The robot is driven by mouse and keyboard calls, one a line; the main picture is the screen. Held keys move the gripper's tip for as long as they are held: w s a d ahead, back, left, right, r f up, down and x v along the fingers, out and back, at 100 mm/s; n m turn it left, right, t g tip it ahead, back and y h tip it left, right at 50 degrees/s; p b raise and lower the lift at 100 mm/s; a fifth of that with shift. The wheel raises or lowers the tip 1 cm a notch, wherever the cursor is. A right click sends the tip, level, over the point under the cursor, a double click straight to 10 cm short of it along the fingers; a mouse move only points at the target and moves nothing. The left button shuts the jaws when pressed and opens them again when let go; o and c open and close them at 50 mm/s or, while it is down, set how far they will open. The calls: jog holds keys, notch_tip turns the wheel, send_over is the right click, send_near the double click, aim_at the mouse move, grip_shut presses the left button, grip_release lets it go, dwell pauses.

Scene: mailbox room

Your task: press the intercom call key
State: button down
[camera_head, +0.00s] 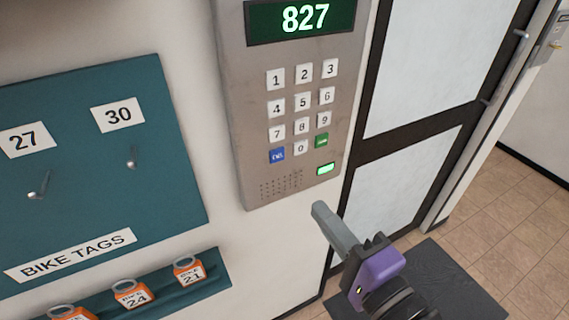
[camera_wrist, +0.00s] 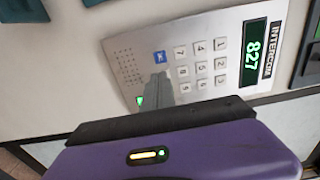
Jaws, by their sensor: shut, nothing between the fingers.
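The intercom panel (camera_head: 235,100) is a grey plate on the wall, with a display (camera_head: 304,17) reading 827 in green. It has number keys, a blue key (camera_head: 277,155) at lower left and a green key (camera_head: 321,140) at lower right. In the wrist view the panel (camera_wrist: 200,30) appears turned sideways, with the blue key (camera_wrist: 159,57) visible and the green key hidden behind my fingers. My gripper (camera_head: 320,208) is shut and empty, just below the panel's lower right corner in the head view. In the wrist view the fingertips (camera_wrist: 158,77) overlap the lower keypad; contact cannot be told.
A lit green indicator (camera_head: 325,169) sits low on the panel beside the speaker holes. A teal board (camera_head: 150,180) with hooks is at left, above a teal rail with orange tags (camera_head: 132,293). A framed glass door (camera_head: 425,70) stands at right. A dark mat (camera_head: 440,275) lies on the tiled floor.

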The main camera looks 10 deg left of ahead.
aim_at(277, 155)
jog(key=p+x, duration=0.3)
jog(key=x, duration=1)
jog(key=shift+w+a, duration=0.2)
jog(key=shift+w, duration=0.05)
jog(key=shift+w+a+r+p, duration=0.35)
jog(key=shift+w+p, duration=0.15)
jog(key=shift+s+f, duration=0.1)
